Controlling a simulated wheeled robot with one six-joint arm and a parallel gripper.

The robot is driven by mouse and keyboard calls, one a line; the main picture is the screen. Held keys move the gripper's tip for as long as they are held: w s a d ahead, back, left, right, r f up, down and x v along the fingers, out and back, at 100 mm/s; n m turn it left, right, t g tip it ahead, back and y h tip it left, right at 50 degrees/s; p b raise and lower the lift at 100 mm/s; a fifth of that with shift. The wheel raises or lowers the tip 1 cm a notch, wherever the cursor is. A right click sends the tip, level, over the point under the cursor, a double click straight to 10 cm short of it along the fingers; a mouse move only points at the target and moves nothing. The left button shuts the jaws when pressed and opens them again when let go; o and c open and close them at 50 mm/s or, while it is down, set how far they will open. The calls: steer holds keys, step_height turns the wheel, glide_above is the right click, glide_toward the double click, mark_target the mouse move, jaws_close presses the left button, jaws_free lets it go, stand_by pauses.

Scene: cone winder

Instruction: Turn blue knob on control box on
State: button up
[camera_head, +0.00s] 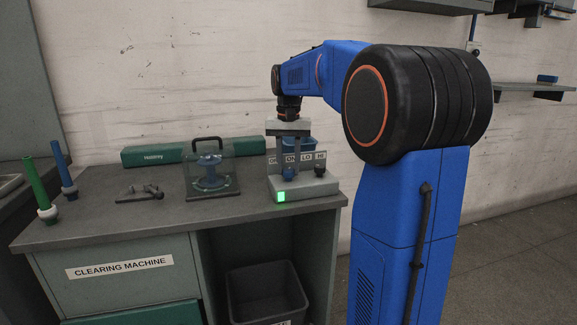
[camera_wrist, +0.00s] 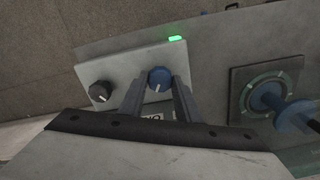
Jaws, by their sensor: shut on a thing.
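The control box (camera_head: 322,186) is light grey and stands at the right end of the workbench, with a lit green lamp (camera_head: 281,196) on its front. The box also shows in the wrist view (camera_wrist: 127,72), with the green lamp at its edge (camera_wrist: 177,38). The blue knob (camera_wrist: 159,76) has a white pointer line and sits between the fingers of my gripper (camera_wrist: 158,90). My gripper (camera_head: 291,170) points down over the box and is shut on the blue knob. The fingers hide the knob's sides.
A black knob (camera_wrist: 100,91) is beside the blue one on the box. A clear-covered device with a blue spool (camera_head: 210,170) stands left of the box. A green case (camera_head: 160,154) lies behind. Green (camera_head: 38,185) and blue (camera_head: 62,165) cones stand at the left.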

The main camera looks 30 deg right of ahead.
mark_target(289, 169)
steer(key=shift+m, duration=0.5)
steer(key=o, duration=1.1)
steer(key=shift+c, duration=0.2)
step_height(289, 169, up, 17)
steer(key=shift+r, duration=0.2)
